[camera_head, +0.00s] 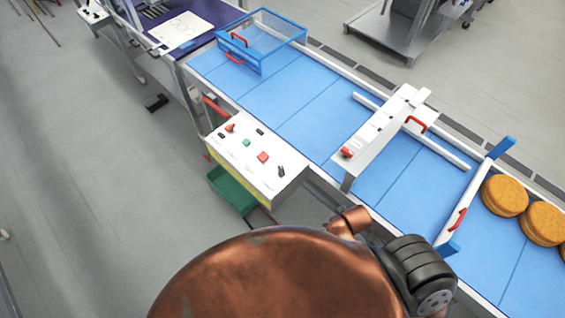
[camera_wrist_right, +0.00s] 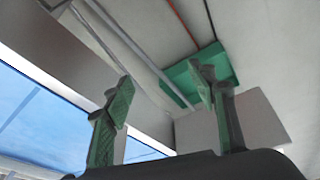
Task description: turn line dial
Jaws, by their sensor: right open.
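The white control box (camera_head: 229,153) stands at the near side of the blue conveyor in the head view. Its sloped top carries a black dial-like knob (camera_head: 281,171) at the right, a red square button (camera_head: 263,157), a green button (camera_head: 246,142) and a red knob (camera_head: 230,127). I cannot tell by label which is the line dial. My right gripper (camera_wrist_right: 160,92) is open and empty in the right wrist view, with two green-padded fingers apart. No dial shows between them. In the head view my copper arm hides that gripper. My left gripper is in neither view.
A green bin (camera_head: 232,190) hangs below the box; a green shape (camera_wrist_right: 177,74) shows beyond the fingers. The blue conveyor (camera_head: 300,101) carries a clear guard (camera_head: 265,38), a white bridge (camera_head: 374,138), a white gate (camera_head: 459,212) and orange rounds (camera_head: 505,195).

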